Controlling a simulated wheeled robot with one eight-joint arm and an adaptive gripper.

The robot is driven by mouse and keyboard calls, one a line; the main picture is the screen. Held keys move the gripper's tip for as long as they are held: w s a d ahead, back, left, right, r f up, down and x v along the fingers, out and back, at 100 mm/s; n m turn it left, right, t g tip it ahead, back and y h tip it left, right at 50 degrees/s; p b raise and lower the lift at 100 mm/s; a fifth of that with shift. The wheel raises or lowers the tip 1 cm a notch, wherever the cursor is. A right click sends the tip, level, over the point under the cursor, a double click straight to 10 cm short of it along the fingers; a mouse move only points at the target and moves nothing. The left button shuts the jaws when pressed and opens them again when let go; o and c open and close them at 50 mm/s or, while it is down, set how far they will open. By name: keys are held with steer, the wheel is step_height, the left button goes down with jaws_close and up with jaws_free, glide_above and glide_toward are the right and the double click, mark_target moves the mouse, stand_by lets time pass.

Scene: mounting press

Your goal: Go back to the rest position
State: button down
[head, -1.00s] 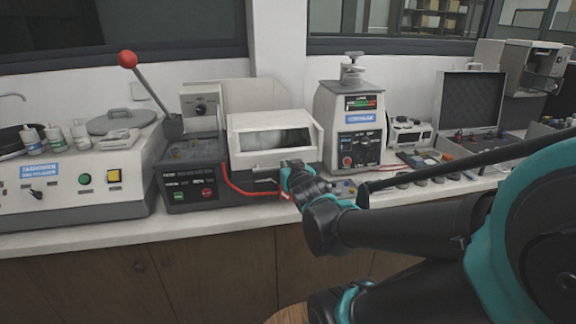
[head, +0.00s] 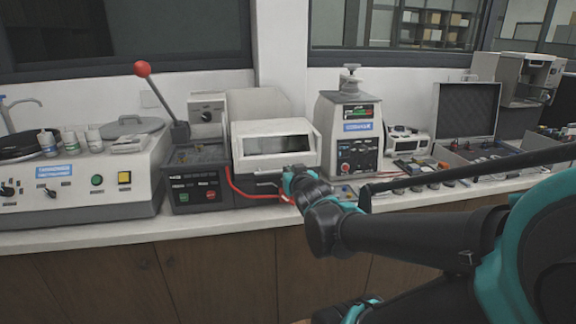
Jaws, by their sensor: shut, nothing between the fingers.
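My gripper (head: 258,183) is at the end of my arm, in front of the lower front of the white-hooded cutting machine (head: 275,128). It is shut and holds nothing; its fingertips are small in this view. I cannot tell whether it touches the machine. The machine's hood with its dark window is down. The mounting press (head: 347,125), a beige housing with a knob on top and a lit display, stands just right of that machine.
A red-ball lever (head: 142,68) rises at the cutting machine's left. A polishing machine (head: 135,179) stands at the far left. An open case (head: 466,110), small parts and a coffee-maker-like device (head: 531,76) are at the right. The floor-side cabinet fronts (head: 210,270) are clear.

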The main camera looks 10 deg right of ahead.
steer(key=s+d+f+g, duration=0.1)
steer(key=s+f+g, duration=0.4)
steer(key=s+f, duration=0.3)
steer(key=s+d+f+g, duration=0.2)
steer(key=s+f+g, duration=0.4)
steer(key=f, duration=0.8)
steer(key=s, duration=0.3)
steer(key=shift+f, duration=0.2)
steer(key=shift+s, duration=0.1)
